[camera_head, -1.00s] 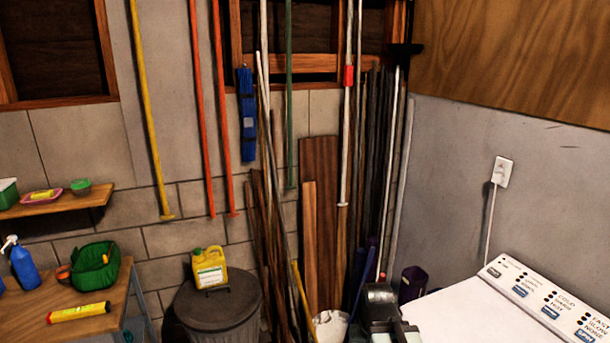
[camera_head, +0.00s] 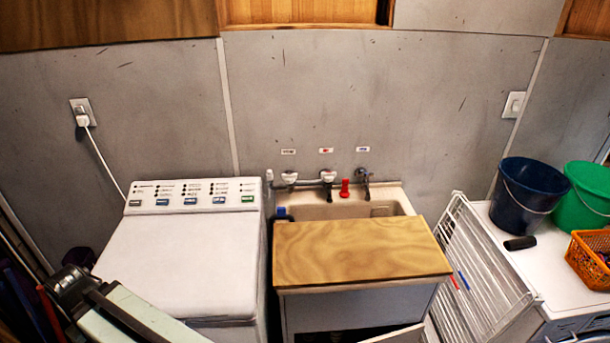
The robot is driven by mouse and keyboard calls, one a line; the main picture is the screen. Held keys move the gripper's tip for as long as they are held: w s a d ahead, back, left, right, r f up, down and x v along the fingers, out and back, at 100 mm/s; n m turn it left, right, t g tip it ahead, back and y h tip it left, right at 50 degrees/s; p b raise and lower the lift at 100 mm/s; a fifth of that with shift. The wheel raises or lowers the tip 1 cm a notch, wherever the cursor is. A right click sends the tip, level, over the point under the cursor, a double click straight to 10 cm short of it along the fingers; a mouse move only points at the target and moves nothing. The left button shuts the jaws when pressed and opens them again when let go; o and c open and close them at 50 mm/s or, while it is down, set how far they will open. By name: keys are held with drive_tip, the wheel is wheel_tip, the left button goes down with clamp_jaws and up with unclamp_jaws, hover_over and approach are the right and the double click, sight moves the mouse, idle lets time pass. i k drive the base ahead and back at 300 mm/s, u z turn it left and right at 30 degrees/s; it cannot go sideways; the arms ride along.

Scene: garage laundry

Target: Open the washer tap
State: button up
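A row of taps is on the grey wall above a laundry sink (camera_head: 409,205). The left tap (camera_head: 289,178) and the middle tap (camera_head: 328,178) have pale handles; the right tap (camera_head: 364,178) looks darker. A small label is above each: the left label (camera_head: 288,152), middle label (camera_head: 326,150) and right label (camera_head: 363,149). Their print is too small to read, so I cannot tell which is the washer tap. A part of my arm shows at the lower left, well apart from the taps. My gripper's fingers do not show.
A white top-loading washer (camera_head: 180,265) stands left of the sink. A wooden board (camera_head: 360,255) covers the sink's front. A small red item (camera_head: 345,188) stands by the taps. At right are a white drying rack (camera_head: 485,270), a blue bucket (camera_head: 525,195) and an orange basket (camera_head: 590,260).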

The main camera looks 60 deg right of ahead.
sight(288, 178)
drive_tip(key=z, duration=0.5)
drive_tip(key=k, duration=0.85)
drive_tip(key=z, duration=1.2)
drive_tip(key=i, duration=1)
drive_tip(key=u, duration=0.1)
